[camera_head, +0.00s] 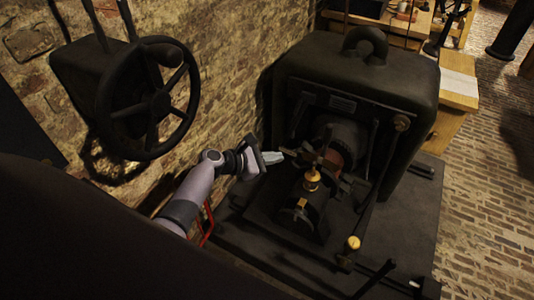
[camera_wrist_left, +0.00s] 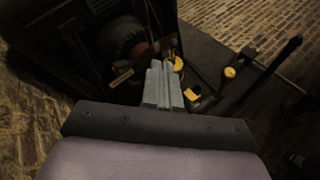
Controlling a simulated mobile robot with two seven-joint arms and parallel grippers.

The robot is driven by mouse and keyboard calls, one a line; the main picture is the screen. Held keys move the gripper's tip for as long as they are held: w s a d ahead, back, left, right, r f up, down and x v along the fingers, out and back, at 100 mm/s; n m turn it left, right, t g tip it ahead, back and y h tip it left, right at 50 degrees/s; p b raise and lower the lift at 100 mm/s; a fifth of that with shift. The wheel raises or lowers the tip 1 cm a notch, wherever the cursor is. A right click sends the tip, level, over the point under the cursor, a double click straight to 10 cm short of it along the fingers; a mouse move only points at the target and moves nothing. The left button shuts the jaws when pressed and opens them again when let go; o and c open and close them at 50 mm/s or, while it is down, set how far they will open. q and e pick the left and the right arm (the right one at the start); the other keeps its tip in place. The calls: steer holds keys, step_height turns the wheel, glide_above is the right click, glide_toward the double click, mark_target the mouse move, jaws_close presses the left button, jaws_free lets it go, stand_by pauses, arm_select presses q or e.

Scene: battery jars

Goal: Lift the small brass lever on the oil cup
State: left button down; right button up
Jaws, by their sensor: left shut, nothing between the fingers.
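The brass oil cup (camera_head: 312,181) stands on the dark machine's bearing block, right of and below my left gripper in the head view. Its small lever is too small and dark to make out. My left gripper (camera_head: 273,157) is shut and empty, its grey fingers pointing right toward the cup, with a gap between them in the picture. In the left wrist view the shut fingers (camera_wrist_left: 158,82) point up the picture, and the oil cup (camera_wrist_left: 178,64) shows just beyond and right of their tips, perhaps partly hidden. My right gripper is not in view.
The large dark machine (camera_head: 355,75) stands behind the cup, with rods and a shaft around it. A yellow knob (camera_head: 353,243) is at the lower right. A black handwheel (camera_head: 150,98) is on the brick wall at left. A red bar (camera_head: 208,222) is below my left arm.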

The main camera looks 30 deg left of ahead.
arm_select(q)
steer(key=shift+s+a+r, duration=0.65)
steer(key=shift+s+r, duration=0.05)
steer(key=shift+r, duration=0.1)
